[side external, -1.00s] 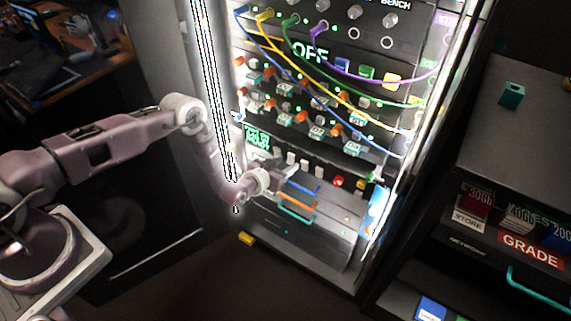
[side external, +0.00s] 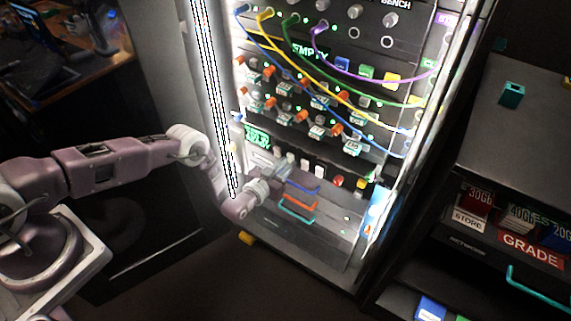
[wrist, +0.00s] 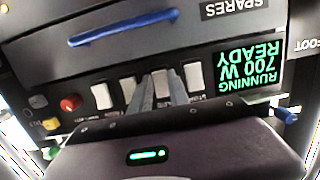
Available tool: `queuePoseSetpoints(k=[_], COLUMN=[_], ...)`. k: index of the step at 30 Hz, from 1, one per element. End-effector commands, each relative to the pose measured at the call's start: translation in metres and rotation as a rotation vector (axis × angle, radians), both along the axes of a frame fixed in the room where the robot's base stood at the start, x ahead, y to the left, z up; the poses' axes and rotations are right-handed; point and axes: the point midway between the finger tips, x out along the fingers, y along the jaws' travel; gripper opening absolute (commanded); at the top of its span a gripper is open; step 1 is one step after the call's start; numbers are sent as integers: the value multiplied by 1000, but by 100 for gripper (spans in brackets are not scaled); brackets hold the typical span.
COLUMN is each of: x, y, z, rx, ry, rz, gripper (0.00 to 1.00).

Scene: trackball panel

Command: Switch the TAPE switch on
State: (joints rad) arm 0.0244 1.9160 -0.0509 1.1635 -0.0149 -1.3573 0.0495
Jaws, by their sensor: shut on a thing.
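A row of white switches sits on the dark panel. In the wrist view they are upside down, with one switch (wrist: 102,96) at the left, one (wrist: 128,88) beside it, and one (wrist: 193,76) at the right. My gripper (wrist: 161,84) has its two grey fingers on either side of another white switch (wrist: 160,82) in this row, shut on it. The small labels under the switches are partly covered and unreadable, so I cannot tell which is TAPE.
A green display (wrist: 238,72) reads RUNNING 700 W READY. A red button (wrist: 70,103) and a yellow button (wrist: 51,124) are near the row. A blue handle (wrist: 122,28) marks the SPARES drawer. Coloured cables (side external: 345,105) hang across the upper panel.

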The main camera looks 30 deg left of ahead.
Motion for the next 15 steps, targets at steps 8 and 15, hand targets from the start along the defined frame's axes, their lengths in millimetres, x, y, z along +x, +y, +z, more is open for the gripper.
queuePoseSetpoints(k=[8, 15], x=[0, 0], y=[0, 0], z=[1, 0], rx=[0, 0], ry=[-23, -21], rz=[-1, -1], gripper=[0, 44])
